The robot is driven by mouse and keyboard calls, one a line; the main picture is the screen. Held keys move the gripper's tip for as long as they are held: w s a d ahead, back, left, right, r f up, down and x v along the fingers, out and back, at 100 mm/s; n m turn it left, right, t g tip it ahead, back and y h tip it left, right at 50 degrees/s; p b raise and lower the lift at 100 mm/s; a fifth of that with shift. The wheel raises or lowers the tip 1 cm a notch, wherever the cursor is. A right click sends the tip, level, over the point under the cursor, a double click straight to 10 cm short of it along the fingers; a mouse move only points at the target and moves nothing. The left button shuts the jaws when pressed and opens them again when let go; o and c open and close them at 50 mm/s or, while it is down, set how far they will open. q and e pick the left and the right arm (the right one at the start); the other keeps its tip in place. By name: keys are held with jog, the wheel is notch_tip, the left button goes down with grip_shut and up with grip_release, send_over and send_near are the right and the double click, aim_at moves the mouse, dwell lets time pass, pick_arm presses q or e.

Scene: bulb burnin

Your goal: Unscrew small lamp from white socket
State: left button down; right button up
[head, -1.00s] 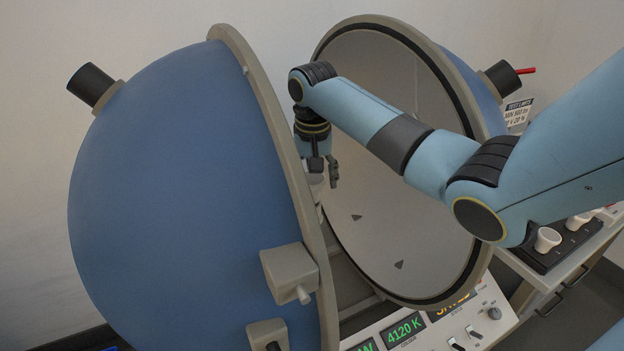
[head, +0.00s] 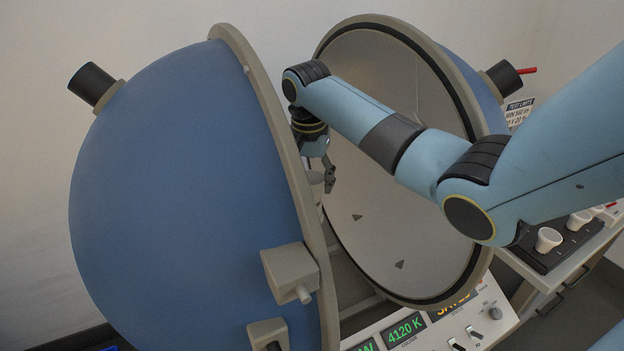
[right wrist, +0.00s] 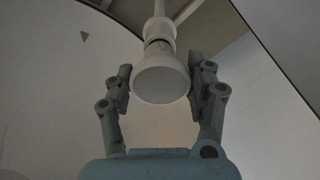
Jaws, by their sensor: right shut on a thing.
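The small lamp (right wrist: 160,78) is a white reflector-shaped bulb with a wide round face, in the middle of the right wrist view. Its narrow end points to the white socket (right wrist: 159,29) on a thin stem. A greyish band shows between lamp and socket; I cannot tell how far the lamp is screwed in. My right gripper (right wrist: 160,82) has one finger on each side of the lamp and is shut on it. In the head view my right gripper (head: 322,176) hangs inside the opened sphere, and the lamp is mostly hidden there. My left gripper is not in view.
The blue sphere's left half (head: 180,190) stands close to my right gripper. Its right half (head: 400,170), with a pale inner face, stands behind my right arm. A control panel (head: 440,325) with lit displays lies below.

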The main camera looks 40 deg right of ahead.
jog(key=n, duration=0.6)
jog(key=shift+d+t, duration=0.1)
jog(key=shift+t, duration=0.2)
jog(key=n+y, duration=0.1)
jog(key=n, duration=1)
jog(key=shift+d+r+y, duration=0.1)
jog(key=shift+y, duration=0.3)
jog(key=n, duration=0.6)
jog(key=o, duration=1)
jog(key=shift+o, duration=0.2)
